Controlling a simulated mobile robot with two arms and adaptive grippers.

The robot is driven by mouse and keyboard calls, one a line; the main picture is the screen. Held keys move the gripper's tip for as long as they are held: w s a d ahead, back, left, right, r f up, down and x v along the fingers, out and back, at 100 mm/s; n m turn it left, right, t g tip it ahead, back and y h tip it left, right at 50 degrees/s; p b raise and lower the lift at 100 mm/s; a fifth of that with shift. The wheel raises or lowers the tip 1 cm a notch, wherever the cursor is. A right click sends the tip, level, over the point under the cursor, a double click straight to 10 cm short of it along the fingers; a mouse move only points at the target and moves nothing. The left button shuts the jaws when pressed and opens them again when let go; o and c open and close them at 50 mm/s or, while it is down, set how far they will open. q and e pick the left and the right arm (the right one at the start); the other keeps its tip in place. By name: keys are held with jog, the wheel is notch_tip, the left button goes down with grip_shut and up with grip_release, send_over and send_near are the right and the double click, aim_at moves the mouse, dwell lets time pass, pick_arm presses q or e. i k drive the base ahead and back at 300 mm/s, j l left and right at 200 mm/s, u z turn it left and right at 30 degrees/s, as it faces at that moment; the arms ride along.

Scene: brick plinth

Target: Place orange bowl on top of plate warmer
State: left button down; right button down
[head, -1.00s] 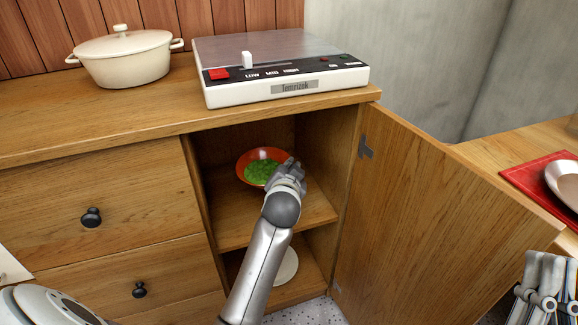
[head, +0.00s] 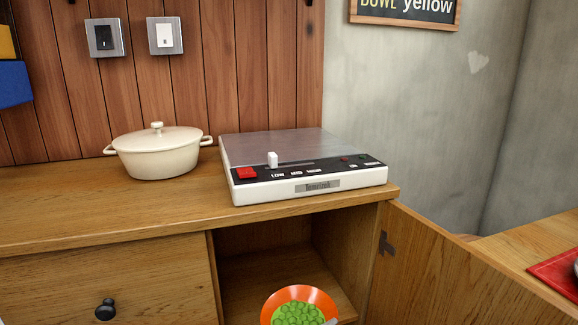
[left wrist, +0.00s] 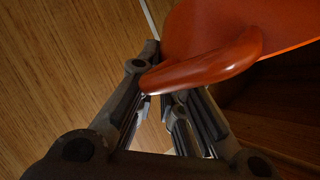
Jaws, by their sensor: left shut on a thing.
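The orange bowl (head: 270,302) with green round pieces in it shows at the bottom of the head view, in front of the open cabinet. In the left wrist view the bowl (left wrist: 200,35) shows its orange side and a protruding handle. My left gripper (left wrist: 158,92) is shut on that handle; in the head view hardly any of it shows, at the bowl's lower right. The plate warmer (head: 300,165) stands on the cabinet top, with a grey top plate, a red switch and a white slider. Its top is bare. My right gripper is not in view.
A cream lidded pot (head: 160,155) stands left of the warmer. The cabinet door (head: 450,270) stands open at the right. A red mat (head: 562,272) lies on a counter at the right. Wall switches (head: 135,37) are above the pot.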

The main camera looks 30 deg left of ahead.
aim_at(284, 143)
jog(key=k+j+z, duration=0.2)
jog(key=k+j, duration=0.15)
jog(key=k+j+z, duration=0.25)
jog(key=k, duration=0.2)
jog(key=k+j+z, duration=0.2)
jog(key=k, duration=0.2)
